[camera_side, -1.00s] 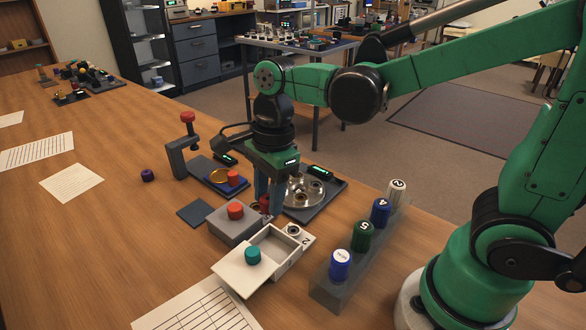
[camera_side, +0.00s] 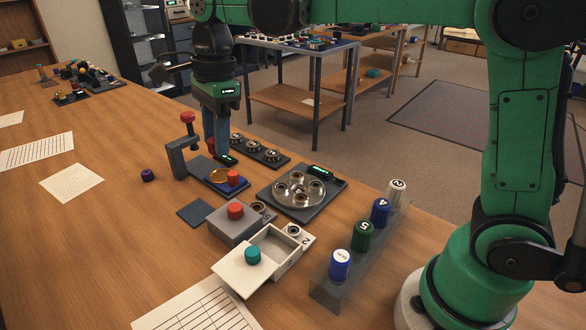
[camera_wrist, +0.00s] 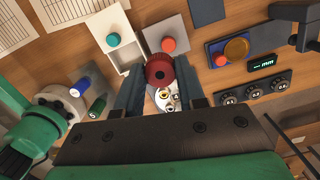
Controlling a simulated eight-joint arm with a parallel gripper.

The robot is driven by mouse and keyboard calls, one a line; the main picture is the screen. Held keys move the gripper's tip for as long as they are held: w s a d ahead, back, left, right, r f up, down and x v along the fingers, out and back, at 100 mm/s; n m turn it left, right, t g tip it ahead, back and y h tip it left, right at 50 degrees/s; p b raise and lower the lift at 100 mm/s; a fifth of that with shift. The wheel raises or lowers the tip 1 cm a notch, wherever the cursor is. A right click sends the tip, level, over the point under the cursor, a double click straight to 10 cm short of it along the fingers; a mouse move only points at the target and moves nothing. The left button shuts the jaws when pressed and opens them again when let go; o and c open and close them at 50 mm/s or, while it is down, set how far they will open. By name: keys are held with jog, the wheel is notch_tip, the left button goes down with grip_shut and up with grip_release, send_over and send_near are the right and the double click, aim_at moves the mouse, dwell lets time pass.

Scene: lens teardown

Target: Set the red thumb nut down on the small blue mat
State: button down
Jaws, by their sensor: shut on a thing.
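My gripper (camera_side: 217,153) is shut on the red thumb nut (camera_wrist: 160,70), a dark red round knob between the two fingers in the wrist view. In the side view the nut (camera_side: 211,146) is mostly hidden by the fingers. My gripper (camera_wrist: 160,80) holds it up in the air, in the picture just above the gold-disc gauge. The small blue mat (camera_side: 195,213) lies flat and bare on the table, lower left of my gripper. The mat (camera_wrist: 208,12) also shows at the top edge of the wrist view.
A gauge with a gold disc and red knob (camera_side: 234,178) and a clamp (camera_side: 178,160) stand beyond the mat. A grey block with a red knob (camera_side: 235,211) is beside it. A round metal plate (camera_side: 298,190) lies to the right. The table left of the mat is clear.

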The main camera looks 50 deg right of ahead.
send_over(195, 212)
notch_tip(195, 212, down, 9)
jog(key=f, duration=0.8)
jog(key=shift+d+f, duration=0.2)
jog(key=shift+f, duration=0.2)
jog(key=shift+f, duration=0.15)
jog(key=c, duration=0.5)
grip_release()
